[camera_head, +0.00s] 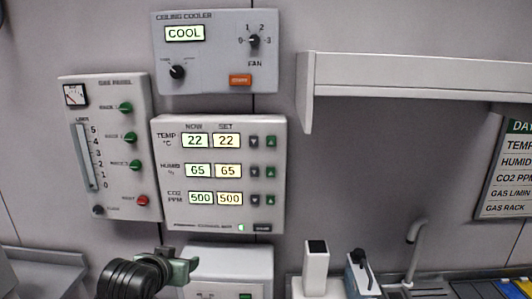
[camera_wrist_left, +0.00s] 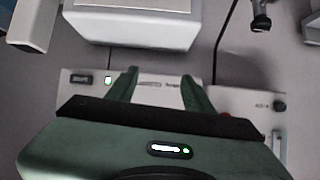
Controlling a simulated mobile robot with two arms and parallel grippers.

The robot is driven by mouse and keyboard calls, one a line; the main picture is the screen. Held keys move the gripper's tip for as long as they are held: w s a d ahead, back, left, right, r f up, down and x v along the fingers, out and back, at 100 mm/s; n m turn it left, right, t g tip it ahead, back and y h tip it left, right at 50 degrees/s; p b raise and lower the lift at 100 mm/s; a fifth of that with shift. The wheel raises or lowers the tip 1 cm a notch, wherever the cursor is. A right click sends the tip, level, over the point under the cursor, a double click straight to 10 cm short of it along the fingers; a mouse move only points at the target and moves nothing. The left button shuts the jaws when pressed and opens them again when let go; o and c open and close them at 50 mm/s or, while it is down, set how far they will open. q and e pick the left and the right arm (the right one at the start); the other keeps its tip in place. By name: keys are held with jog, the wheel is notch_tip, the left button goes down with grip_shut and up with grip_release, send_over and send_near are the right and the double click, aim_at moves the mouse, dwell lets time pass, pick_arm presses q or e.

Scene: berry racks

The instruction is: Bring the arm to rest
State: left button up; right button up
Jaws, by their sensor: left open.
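My left gripper (camera_head: 178,267) is at the lower left in the head view, in front of the wall below the control panels. In the left wrist view its two green fingers (camera_wrist_left: 160,82) stand apart with nothing between them. A pale panel (camera_wrist_left: 238,100) with a small display and a dark knob lies behind the fingers; I cannot tell whether they touch it. My right gripper is in neither view.
The climate panel (camera_head: 218,218) reads 22, 65 and 500 in both columns. The gas panel (camera_head: 110,190) and ceiling cooler panel (camera_head: 215,80) are beside and above it. A white box (camera_head: 235,260) is right of my gripper. A shelf (camera_head: 420,82) juts out right.

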pick_arm(q)
jog(key=s+f+g, duration=0.4)
jog(key=s+f, duration=1.1)
jog(key=s+f+g, duration=0.2)
jog(key=s+f, duration=0.1)
jog(key=s, duration=0.7)
jog(key=s+f+g, duration=0.2)
jog(key=s+f, duration=0.2)
jog(key=s, duration=0.6)
notch_tip(320, 180, down, 29)
jog(key=s+g+b, duration=0.1)
jog(key=s+b, duration=0.1)
jog(key=b, duration=0.1)
jog(key=s+a+f+m+g+b, duration=0.1)
jog(key=s+a+f+b, duration=0.1)
jog(key=s+f, duration=1.4)
notch_tip(320, 180, down, 3)
jog(key=shift+s+a+y+b, duration=0.2)
jog(key=shift+a+y+b, duration=0.1)
jog(key=shift+a+b, duration=0.05)
